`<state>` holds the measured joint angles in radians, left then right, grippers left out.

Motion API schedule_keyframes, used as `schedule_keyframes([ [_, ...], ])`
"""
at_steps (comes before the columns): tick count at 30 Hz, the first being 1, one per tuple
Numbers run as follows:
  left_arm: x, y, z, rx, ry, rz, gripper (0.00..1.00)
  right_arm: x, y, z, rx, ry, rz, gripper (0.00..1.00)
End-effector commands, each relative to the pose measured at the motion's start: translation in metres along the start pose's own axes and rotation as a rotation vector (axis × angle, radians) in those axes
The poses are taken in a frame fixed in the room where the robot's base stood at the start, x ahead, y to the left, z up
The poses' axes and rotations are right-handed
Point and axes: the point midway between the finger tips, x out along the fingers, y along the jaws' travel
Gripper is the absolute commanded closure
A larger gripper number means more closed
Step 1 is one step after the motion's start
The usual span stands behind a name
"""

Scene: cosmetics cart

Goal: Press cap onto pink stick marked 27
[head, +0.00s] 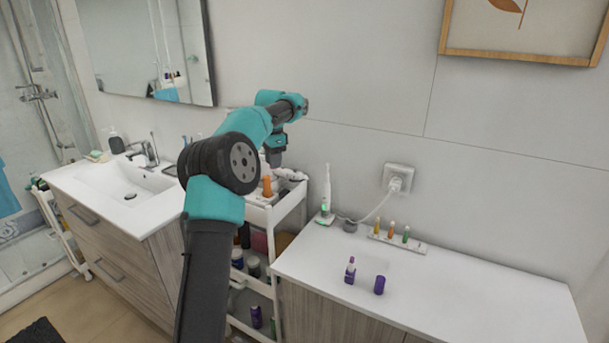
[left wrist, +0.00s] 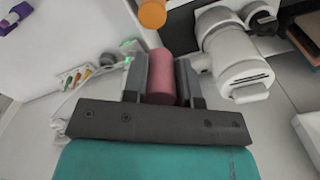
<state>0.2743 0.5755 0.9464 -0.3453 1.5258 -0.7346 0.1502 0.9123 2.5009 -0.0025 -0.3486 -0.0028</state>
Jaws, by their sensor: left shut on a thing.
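My left gripper (head: 273,160) is over the top of the white cart. In the left wrist view its fingers (left wrist: 161,80) are shut on a pink cylinder (left wrist: 160,78); whether this is a cap or a stick I cannot tell. On the white counter stands an open purple lipstick (head: 350,271) with a pinkish tip, upright. A purple cap-like cylinder (head: 379,285) stands apart to its right. Purple pieces (left wrist: 14,17) also show at the upper left of the left wrist view. No number 27 is readable. My right gripper is out of view.
An orange cylinder (head: 267,187) stands on the cart (head: 287,205); a white appliance (left wrist: 228,55) is close to the gripper. On the counter (head: 460,290) are a lipstick rack (head: 420,245) and an electric toothbrush (head: 326,205). The counter's right part is clear.

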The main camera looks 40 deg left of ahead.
Motion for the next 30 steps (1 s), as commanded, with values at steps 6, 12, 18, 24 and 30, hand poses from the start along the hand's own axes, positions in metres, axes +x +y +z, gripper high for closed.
schedule_keyframes([
  [6,-0.020,-0.041,0.055,-0.135,0.006,0.003,0.95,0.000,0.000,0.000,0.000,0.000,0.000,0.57],
  [12,-0.027,-0.052,0.074,-0.180,0.007,0.006,0.95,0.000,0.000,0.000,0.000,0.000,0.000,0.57],
  [18,-0.028,-0.052,0.074,-0.181,0.007,0.006,0.95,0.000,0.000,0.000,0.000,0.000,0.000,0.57],
  [24,-0.027,-0.052,0.074,-0.180,0.007,0.006,0.95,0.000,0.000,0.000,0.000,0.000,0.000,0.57],
  [30,-0.020,-0.052,0.074,-0.180,0.006,0.006,0.95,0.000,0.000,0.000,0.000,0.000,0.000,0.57],
])
